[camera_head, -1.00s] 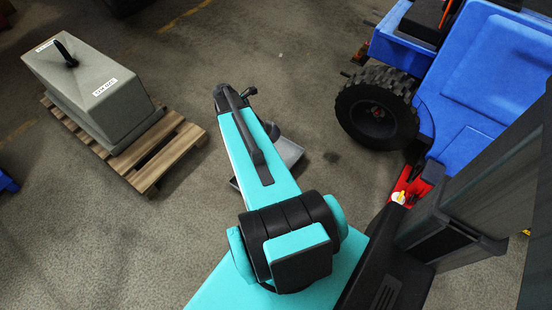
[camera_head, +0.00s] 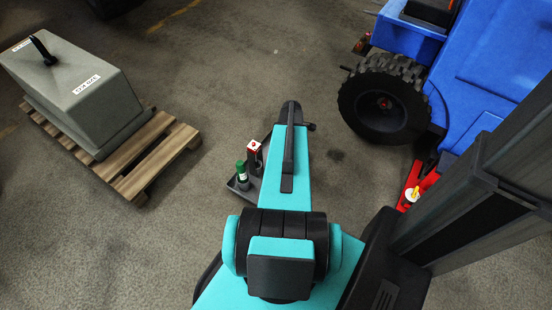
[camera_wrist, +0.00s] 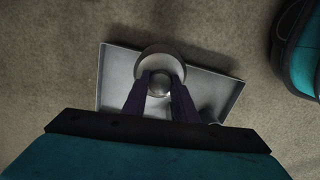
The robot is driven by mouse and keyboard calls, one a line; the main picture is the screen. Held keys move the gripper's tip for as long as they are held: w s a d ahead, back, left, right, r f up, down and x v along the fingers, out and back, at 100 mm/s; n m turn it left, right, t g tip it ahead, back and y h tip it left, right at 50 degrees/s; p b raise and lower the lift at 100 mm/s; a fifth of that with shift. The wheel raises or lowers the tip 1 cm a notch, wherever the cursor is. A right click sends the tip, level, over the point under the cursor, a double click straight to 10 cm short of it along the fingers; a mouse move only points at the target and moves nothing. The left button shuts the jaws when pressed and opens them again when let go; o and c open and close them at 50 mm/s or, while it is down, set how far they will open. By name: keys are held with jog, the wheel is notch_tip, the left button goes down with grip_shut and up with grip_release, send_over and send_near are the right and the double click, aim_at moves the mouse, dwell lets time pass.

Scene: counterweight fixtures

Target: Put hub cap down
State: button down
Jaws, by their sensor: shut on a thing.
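In the wrist view the hub cap (camera_wrist: 161,62) is a round, pale grey cap with a domed centre. My gripper (camera_wrist: 160,82) is shut on it, with a dark finger on each side of the dome. The hub cap is over a grey rectangular tray (camera_wrist: 214,86) on the floor; I cannot tell whether it touches the tray. In the head view my arm hides the gripper, the hub cap and most of the tray (camera_head: 242,187).
A green-capped bottle (camera_head: 242,172) and a red-and-white box (camera_head: 254,152) stand at the tray in the head view. A grey counterweight (camera_head: 75,90) sits on a wooden pallet (camera_head: 150,160) at left. A blue vehicle (camera_head: 490,75) with a black wheel (camera_head: 384,104) is at right.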

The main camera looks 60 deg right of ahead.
jog(key=f, duration=0.1)
jog(key=s+f+m, duration=0.1)
jog(key=d+f+b, duration=0.1)
jog(key=shift+s+t, duration=0.25)
jog(key=shift+t, duration=0.05)
jog(key=shift+d, duration=0.1)
jog(key=w+d+f+b, duration=0.1)
jog(key=w+d+b, duration=0.2)
jog(key=w+d, duration=0.4)
jog(key=shift+w+f+b, duration=0.2)
jog(key=shift+w+b, duration=0.2)
jog(key=shift+w, duration=3.25)
jog(key=shift+d+f, duration=0.1)
jog(key=shift+f+b, duration=0.8)
jog(key=shift+f, duration=0.85)
